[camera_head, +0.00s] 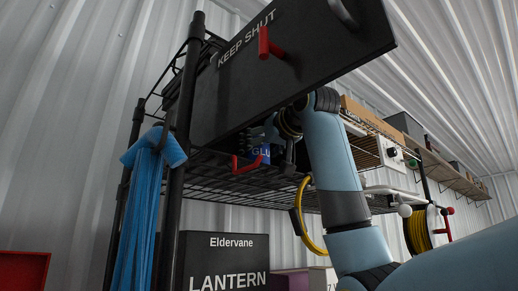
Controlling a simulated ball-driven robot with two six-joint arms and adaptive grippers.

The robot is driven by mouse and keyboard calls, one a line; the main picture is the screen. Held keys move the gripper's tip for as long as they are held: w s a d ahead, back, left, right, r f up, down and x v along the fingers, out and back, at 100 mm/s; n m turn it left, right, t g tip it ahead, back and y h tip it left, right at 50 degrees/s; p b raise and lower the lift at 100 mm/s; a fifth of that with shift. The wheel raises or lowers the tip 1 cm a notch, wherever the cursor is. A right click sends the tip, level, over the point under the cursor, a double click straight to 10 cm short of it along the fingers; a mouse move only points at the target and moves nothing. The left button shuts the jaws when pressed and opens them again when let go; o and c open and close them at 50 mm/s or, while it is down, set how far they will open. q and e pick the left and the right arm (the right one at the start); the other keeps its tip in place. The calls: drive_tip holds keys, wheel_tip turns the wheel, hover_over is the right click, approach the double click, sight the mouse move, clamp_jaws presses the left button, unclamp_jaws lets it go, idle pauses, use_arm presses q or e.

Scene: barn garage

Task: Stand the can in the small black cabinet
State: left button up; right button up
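The black cabinet (215,100) is high on a wire rack, with a large dark panel lettered KEEP SHUT (320,50) that has a red handle and reaches out to the upper right. A blue can (260,154) with white lettering shows only in part below the panel's lower edge. My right gripper (269,150) is at the can, its dark fingers around it and apparently closed on it. The panel and the fingers hide much of the can and the cabinet's inside. My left gripper is not in view.
A wire shelf (225,186) runs below the can, with a red bar (240,166) close by. A blue cloth (150,195) hangs on the left post. A yellow hose (303,225) hangs beside my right arm. A black LANTERN box (225,262) stands below.

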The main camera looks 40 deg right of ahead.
drive_tip(key=shift+a, duration=0.15)
drive_tip(key=shift+r, duration=0.3)
drive_tip(key=s+a+b, duration=0.1)
drive_tip(key=s+b, duration=0.4)
drive_tip(key=s, duration=0.7)
drive_tip(key=shift+r, duration=0.2)
drive_tip(key=shift+a, duration=0.1)
